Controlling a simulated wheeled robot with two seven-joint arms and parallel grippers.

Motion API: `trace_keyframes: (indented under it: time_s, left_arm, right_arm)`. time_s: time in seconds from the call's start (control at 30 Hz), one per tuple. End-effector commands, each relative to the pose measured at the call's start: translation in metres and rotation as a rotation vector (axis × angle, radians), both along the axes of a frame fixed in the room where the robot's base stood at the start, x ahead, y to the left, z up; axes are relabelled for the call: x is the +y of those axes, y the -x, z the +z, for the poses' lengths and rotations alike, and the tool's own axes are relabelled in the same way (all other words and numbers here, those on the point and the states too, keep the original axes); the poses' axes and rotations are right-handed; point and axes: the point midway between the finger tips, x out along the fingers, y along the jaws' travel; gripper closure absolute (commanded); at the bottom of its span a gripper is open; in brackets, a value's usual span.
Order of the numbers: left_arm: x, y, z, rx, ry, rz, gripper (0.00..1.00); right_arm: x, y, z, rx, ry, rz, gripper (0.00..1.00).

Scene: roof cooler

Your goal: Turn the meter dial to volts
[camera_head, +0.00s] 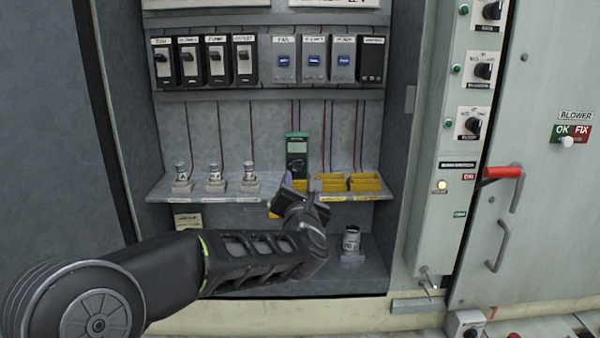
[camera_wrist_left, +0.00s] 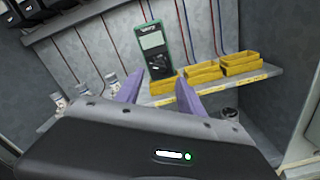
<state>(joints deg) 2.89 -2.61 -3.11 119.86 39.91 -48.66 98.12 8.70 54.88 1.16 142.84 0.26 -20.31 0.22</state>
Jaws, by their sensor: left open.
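The meter (camera_head: 296,152) is a green-cased handheld unit with a grey screen, standing upright on the cabinet shelf. In the left wrist view the meter (camera_wrist_left: 154,50) shows its screen and a dark lower face with a small white mark on its dial (camera_wrist_left: 155,67). The dial's setting is too small to read. My left gripper (camera_head: 300,183) is in front of the meter's lower part. In the left wrist view its two purple fingers (camera_wrist_left: 160,92) are apart and empty, below and in front of the meter. My right gripper is in neither view.
Yellow bins (camera_head: 365,182) stand right of the meter on the shelf (camera_head: 248,197). Several small fuse-like parts (camera_head: 215,177) stand to its left. Breakers and switches (camera_head: 202,62) line the panel above. A door with a red handle (camera_head: 502,172) is at right.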

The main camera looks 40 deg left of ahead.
Motion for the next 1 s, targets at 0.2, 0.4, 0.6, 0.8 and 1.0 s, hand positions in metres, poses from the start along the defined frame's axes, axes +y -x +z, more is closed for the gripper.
trace_keyframes:
  time_s: [0.2, 0.4, 0.6, 0.8, 1.0]
  left_arm:
    - [0.012, -0.016, 0.001, 0.004, -0.001, 0.0, 0.54]
    - [0.031, -0.041, 0.002, 0.004, -0.001, 0.001, 0.54]
    - [0.044, -0.059, 0.001, 0.003, -0.002, 0.0, 0.54]
    - [0.047, -0.061, 0.0, 0.002, -0.002, -0.001, 0.54]
    - [0.046, -0.061, 0.0, 0.002, -0.001, -0.001, 0.61]
  right_arm:
    - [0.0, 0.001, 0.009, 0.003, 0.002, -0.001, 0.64]
    - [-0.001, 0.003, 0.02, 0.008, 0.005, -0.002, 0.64]
    - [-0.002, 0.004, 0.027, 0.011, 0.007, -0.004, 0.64]
    - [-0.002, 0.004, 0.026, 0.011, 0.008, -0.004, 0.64]
    - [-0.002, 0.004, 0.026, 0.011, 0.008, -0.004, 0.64]
